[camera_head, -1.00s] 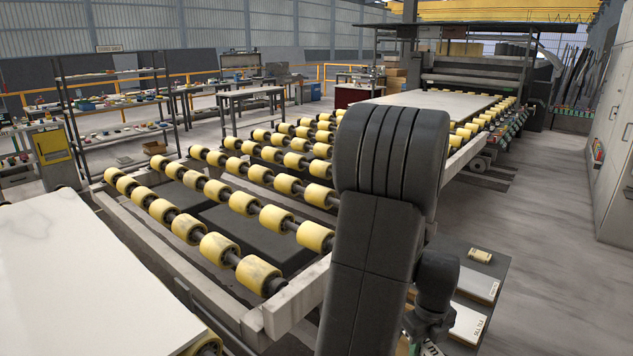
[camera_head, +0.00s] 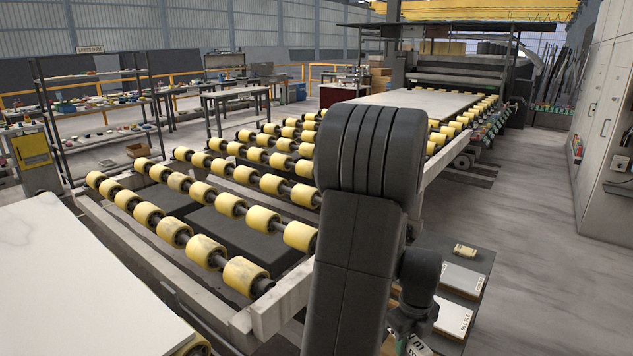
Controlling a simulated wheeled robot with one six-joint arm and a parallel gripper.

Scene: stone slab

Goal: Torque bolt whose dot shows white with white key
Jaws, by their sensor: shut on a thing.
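I cannot make out the bolt with the white dot or the white key in this view. My own dark arm fills the middle and lower right, and its wrist bends down at the lower right. My gripper cannot be made out; it is hidden behind the arm or below the picture's edge. Small green and white shapes show at the bottom beside the wrist, too cut off to name.
A roller conveyor with yellow rollers (camera_head: 174,232) runs behind my arm. A pale slab (camera_head: 75,285) lies at left. A dark stand at lower right bears a small yellowish box (camera_head: 465,250) and white boxes (camera_head: 463,280). Grey cabinets (camera_head: 603,130) stand at right; open floor lies before them.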

